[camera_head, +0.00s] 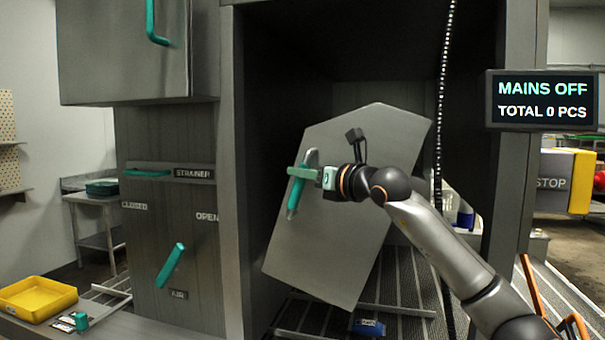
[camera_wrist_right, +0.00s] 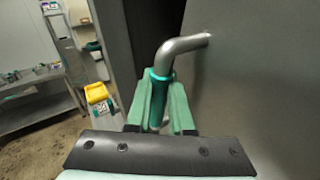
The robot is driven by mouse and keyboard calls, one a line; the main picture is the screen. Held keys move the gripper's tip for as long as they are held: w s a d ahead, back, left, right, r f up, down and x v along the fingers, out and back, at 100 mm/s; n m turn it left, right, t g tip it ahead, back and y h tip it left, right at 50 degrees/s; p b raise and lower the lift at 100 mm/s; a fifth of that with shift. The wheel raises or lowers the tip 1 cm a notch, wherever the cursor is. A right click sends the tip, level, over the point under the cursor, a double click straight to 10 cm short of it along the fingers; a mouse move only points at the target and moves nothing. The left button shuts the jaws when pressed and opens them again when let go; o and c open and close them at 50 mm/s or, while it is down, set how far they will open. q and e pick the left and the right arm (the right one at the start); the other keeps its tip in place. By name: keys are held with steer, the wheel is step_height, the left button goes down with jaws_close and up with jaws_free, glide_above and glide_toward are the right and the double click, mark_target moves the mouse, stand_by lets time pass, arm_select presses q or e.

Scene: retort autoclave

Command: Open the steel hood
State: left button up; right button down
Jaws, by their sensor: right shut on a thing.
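The steel hood (camera_head: 345,230) is a flat grey panel hanging tilted in the dark opening of the machine in the head view. Its handle is a bent steel bar with a teal grip (camera_head: 293,197). My right gripper (camera_head: 300,173) is shut on that handle. In the right wrist view my right gripper (camera_wrist_right: 160,105) has its green fingers on both sides of the teal grip, below the bend of the steel bar (camera_wrist_right: 183,46). The hood's face (camera_wrist_right: 260,80) fills the right of that view. My left gripper is in neither view.
A steel cabinet with a teal handle (camera_head: 155,25) is at upper left. Below it are a strainer handle (camera_head: 147,173) and a teal lever (camera_head: 171,265). A bead chain (camera_head: 441,90) hangs in the opening. A yellow tray (camera_head: 38,298) is at lower left, a sign (camera_head: 543,100) at right.

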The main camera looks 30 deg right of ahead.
steer(key=shift+f+b, duration=0.25)
steer(key=shift+b, duration=0.1)
arm_select(q)
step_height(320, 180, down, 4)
steer(key=b, duration=0.5)
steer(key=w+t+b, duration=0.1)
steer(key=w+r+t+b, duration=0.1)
steer(key=b, duration=0.1)
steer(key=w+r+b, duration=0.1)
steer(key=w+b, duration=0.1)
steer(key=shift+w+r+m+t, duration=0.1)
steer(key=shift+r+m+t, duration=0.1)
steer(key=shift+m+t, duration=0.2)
arm_select(e)
steer(key=s+d+f+m+t, duration=0.1)
steer(key=s+d+f+t, duration=0.1)
steer(key=s+d+f, duration=0.1)
steer(key=shift+s+d+f+m, duration=0.25)
steer(key=shift+s+d+m, duration=0.2)
steer(key=shift+s, duration=0.3)
